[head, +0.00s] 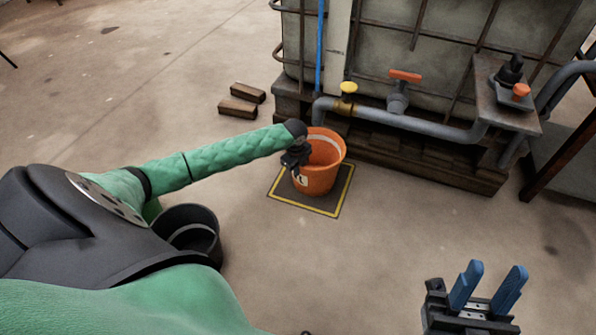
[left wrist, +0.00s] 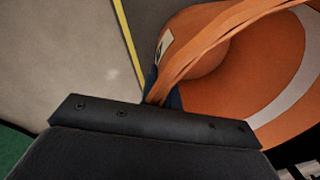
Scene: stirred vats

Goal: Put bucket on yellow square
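The orange bucket (head: 320,178) is at or just over the middle of the yellow square (head: 341,203), a yellow outline on the floor. It looks nearly upright, and I cannot tell if its base touches the floor. My left gripper (head: 296,160) is at the bucket's left side. In the left wrist view, the bucket's orange handle (left wrist: 215,40) runs into the blue fingers (left wrist: 165,97), which look shut on it, though the gripper body partly hides them. A yellow line (left wrist: 124,45) shows beside the bucket. My right gripper (head: 496,268) is open and empty at the lower right.
A caged tank (head: 385,50) on a wooden pallet (head: 440,165) stands close behind the bucket. A grey pipe (head: 420,124) with yellow and orange valve handles runs along its front. Two wooden blocks (head: 238,108) lie left of the pallet. The floor in front is clear.

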